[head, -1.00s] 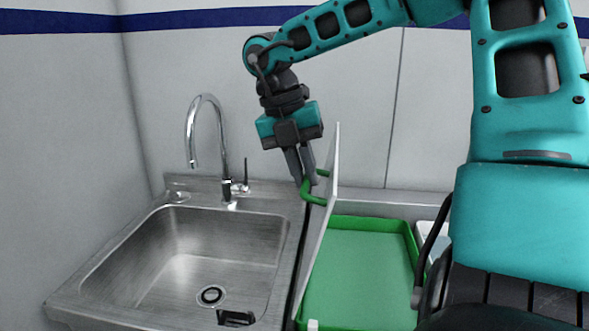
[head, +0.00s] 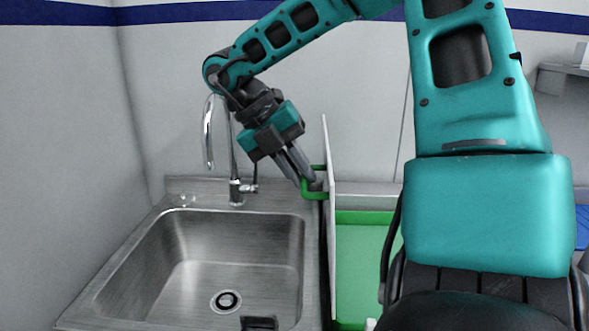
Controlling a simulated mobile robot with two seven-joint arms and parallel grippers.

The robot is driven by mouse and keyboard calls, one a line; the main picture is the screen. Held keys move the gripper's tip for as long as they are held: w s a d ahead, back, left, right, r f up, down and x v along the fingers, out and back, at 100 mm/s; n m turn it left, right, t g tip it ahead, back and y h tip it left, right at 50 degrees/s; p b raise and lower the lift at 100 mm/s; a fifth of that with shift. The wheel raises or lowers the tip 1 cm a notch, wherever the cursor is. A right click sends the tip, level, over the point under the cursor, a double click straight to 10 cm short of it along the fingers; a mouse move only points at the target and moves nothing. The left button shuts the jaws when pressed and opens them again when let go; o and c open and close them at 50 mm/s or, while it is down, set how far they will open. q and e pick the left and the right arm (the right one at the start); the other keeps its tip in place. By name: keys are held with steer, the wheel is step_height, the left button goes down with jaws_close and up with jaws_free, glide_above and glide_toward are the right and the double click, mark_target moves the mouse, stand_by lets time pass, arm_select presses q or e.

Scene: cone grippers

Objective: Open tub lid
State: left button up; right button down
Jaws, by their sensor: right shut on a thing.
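The tub (head: 363,218) is green and stands right of the sink, partly hidden by my right arm. Its white lid (head: 331,240) stands about upright on edge along the tub's left side, seen nearly edge-on. A green handle (head: 304,190) sticks out from the lid's left face. My right gripper (head: 306,181) reaches down from the upper left and is shut on the handle. My left gripper is not in view.
A steel sink (head: 210,255) with a tall curved tap (head: 233,160) lies to the left of the lid, the tap close behind my right gripper. A grey shelf (head: 562,80) is on the right wall. Walls close off the left and back.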

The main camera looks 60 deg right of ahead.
steer(key=shift+s+f, duration=0.2)
steer(key=shift+f, duration=0.2)
steer(key=c, duration=1.6)
jaws_free()
steer(key=o, duration=0.3)
steer(key=shift+d, duration=0.3)
steer(key=shift+o, duration=0.7)
steer(key=shift+w+a, duration=0.1)
steer(key=v, duration=1.3)
steer(key=shift+p, duration=0.45)
steer(key=shift+a, duration=0.15)
